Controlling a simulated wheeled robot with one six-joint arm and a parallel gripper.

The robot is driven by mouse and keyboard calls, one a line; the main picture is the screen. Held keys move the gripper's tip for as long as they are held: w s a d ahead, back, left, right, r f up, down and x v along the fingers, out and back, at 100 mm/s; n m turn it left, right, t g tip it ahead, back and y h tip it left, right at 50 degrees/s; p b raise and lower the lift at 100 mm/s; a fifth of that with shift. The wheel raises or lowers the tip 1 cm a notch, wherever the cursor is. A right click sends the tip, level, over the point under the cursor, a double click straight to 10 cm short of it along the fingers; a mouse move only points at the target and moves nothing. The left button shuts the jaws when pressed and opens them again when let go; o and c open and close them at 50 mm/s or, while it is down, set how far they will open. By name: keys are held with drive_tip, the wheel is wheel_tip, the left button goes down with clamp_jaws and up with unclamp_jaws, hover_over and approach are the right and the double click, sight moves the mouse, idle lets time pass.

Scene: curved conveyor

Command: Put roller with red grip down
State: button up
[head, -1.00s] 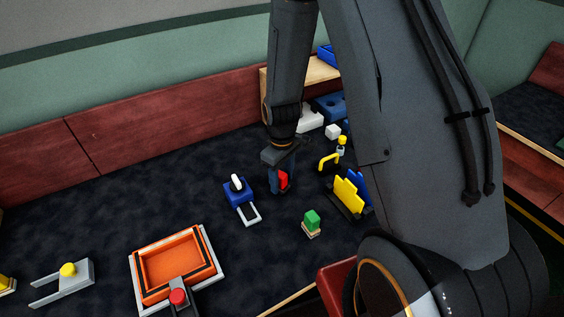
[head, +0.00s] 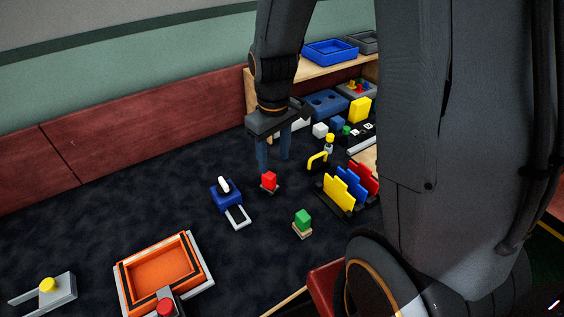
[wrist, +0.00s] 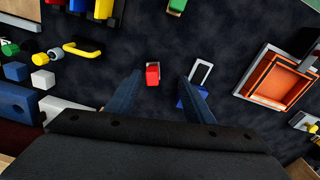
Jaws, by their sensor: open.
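The roller with red grip (head: 269,181) stands on the dark surface, its red block on a small pale base. It also shows in the wrist view (wrist: 153,74), beyond my fingertips and between their lines. My gripper (head: 274,160) is open and empty, with its two blue fingers pointing down behind and above the roller in the head view. In the wrist view, my gripper (wrist: 161,78) has its fingers spread wide apart, with nothing held between them.
A blue block with a white handle (head: 226,195) stands left of the roller. A green-topped block (head: 303,222) is in front. Yellow, blue and red upright plates (head: 339,192) and a yellow handle (head: 318,161) are on the right. An orange tray (head: 162,268) lies front left.

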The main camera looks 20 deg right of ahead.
drive_tip(key=s+r+m, duration=0.4)
drive_tip(key=s, duration=0.4)
drive_tip(key=shift+s+r+t, duration=0.15)
drive_tip(key=shift+s+t, duration=0.15)
drive_tip(key=shift+t, duration=0.1)
idle(0.5)
